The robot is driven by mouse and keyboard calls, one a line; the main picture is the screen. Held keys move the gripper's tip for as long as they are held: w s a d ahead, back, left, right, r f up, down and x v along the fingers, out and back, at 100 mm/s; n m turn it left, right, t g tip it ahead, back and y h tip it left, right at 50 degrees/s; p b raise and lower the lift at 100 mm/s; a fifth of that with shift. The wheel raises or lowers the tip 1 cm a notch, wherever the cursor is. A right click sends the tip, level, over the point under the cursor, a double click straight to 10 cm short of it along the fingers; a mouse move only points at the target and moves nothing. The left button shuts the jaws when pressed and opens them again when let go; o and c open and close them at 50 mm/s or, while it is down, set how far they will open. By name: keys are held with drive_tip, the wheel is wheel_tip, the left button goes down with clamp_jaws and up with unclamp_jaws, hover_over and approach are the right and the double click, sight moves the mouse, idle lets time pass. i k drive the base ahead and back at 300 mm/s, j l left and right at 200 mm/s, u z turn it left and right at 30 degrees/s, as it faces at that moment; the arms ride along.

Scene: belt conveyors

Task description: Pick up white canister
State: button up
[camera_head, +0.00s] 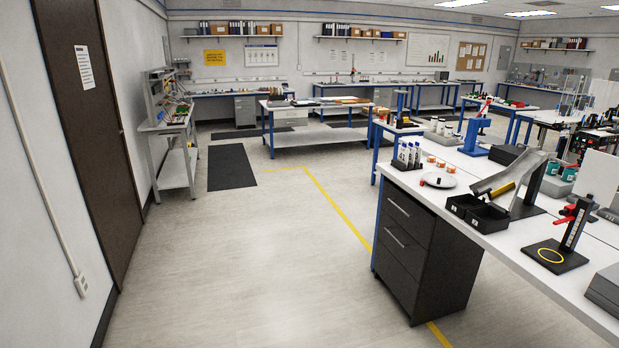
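My gripper is not in view.
The white bench (470,213) runs along the right, with a dark drawer cabinet (415,250) below it. The floor (235,265) at left and centre is clear, crossed by a yellow line.

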sight(442, 123)
drive_tip(key=i+u, duration=0.1)
drive_tip(key=i, duration=3.6)
drive_tip(key=i+z, duration=0.1)
drive_tip(key=i, duration=0.5)
drive_tip(key=i+j+z, duration=0.15)
drive_tip(key=i, duration=0.5)
drive_tip(key=i+j+z, duration=0.1)
drive_tip(key=i, duration=0.5)
drive_tip(key=i+j+z, duration=0.15)
drive_tip(key=i+z, duration=0.25)
drive_tip(key=i+j+z, duration=0.15)
drive_tip(key=z, duration=0.25)
drive_tip(key=i+j+z, duration=0.25)
drive_tip(key=z, duration=0.15)
drive_tip(key=i+j+z, duration=0.15)
drive_tip(key=j+z, duration=0.25)
drive_tip(key=i+j+z, duration=0.1)
drive_tip(key=j+z, duration=0.3)
drive_tip(key=i+j+z, duration=0.1)
drive_tip(key=j+z, duration=0.3)
drive_tip(key=j, duration=0.35)
drive_tip(key=j+z, duration=0.4)
drive_tip(key=j, duration=0.35)
